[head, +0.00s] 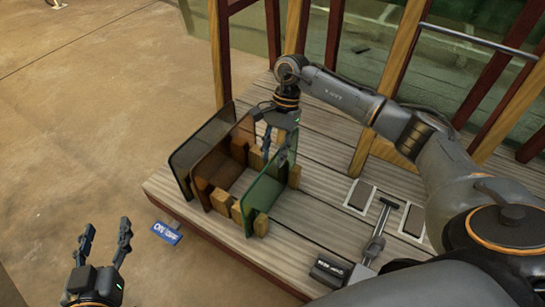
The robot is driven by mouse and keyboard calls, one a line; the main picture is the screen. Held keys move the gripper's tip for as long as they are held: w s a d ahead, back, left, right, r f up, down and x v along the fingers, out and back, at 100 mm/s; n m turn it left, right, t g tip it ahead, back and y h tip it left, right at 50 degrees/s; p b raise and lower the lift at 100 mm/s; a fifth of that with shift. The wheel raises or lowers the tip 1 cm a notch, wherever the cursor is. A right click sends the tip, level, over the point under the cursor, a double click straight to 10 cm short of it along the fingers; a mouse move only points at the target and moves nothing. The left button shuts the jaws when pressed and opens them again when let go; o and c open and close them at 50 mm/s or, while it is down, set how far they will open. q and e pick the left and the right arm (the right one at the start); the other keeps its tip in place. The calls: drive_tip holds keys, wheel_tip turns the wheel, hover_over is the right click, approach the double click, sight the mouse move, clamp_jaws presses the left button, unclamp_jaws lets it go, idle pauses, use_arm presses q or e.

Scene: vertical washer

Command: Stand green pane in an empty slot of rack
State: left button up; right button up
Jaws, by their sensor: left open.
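The green pane (262,192) stands upright at the right end of the wooden rack (222,200), between wooden blocks. My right gripper (276,156) points down at the pane's upper edge. Its fingers overlap the pane in the picture, and I cannot tell whether they are closed on it. A brown pane (208,172) stands in the middle of the rack and a dark grey pane (184,165) at its left end. My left gripper (106,240) is open and empty, low at the left, away from the rack.
The rack stands on a plank platform (325,215) with a blue ON/OFF sign (167,233) at its front edge. A lever (376,235) and a dark box (330,270) are at the right. Wooden posts (218,50) rise behind. Floor at left is clear.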

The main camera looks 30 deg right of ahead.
drive_tip(key=v, duration=1)
drive_tip(key=shift+r, duration=0.3)
